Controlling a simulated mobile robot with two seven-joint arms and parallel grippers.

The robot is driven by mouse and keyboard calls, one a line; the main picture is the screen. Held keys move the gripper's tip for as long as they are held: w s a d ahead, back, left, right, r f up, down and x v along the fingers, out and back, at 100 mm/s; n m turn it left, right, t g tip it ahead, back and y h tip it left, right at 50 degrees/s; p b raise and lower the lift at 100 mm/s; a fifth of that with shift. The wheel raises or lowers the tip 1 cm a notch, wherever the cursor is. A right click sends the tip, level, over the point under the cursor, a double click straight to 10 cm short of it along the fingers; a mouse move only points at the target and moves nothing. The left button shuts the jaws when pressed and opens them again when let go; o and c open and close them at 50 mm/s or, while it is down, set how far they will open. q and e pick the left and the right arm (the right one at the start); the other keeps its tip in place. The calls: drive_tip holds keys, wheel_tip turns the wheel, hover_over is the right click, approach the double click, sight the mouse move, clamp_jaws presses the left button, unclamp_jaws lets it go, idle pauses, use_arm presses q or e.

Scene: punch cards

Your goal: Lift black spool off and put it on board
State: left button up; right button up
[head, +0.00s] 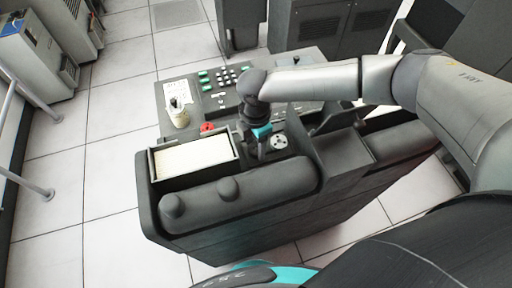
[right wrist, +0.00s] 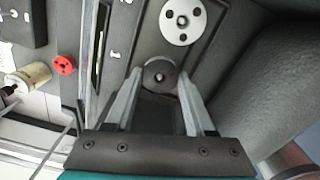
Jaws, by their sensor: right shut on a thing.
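My right gripper (head: 262,146) points down over the dark panel of the console, at the end of the right arm. In the right wrist view my right gripper (right wrist: 160,88) has its two fingers on either side of the black spool (right wrist: 160,72), a dark round piece with a lighter hub, and is shut on it. I cannot tell whether the spool is clear of the panel. In the head view the gripper mostly hides the spool. No separate board can be told for sure. My left gripper is not in view.
A white disc with holes (head: 279,142) is beside the gripper and also shows in the wrist view (right wrist: 183,20). A red knob (head: 207,127), a cream cylinder (head: 180,117) and a cream-filled tray (head: 195,160) are to the left. Green and white buttons (head: 205,80) lie behind.

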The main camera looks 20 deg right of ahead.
wheel_tip(320, 180, up, 24)
drive_tip(key=p, duration=0.7)
drive_tip(key=shift+p, duration=0.35)
idle(0.5)
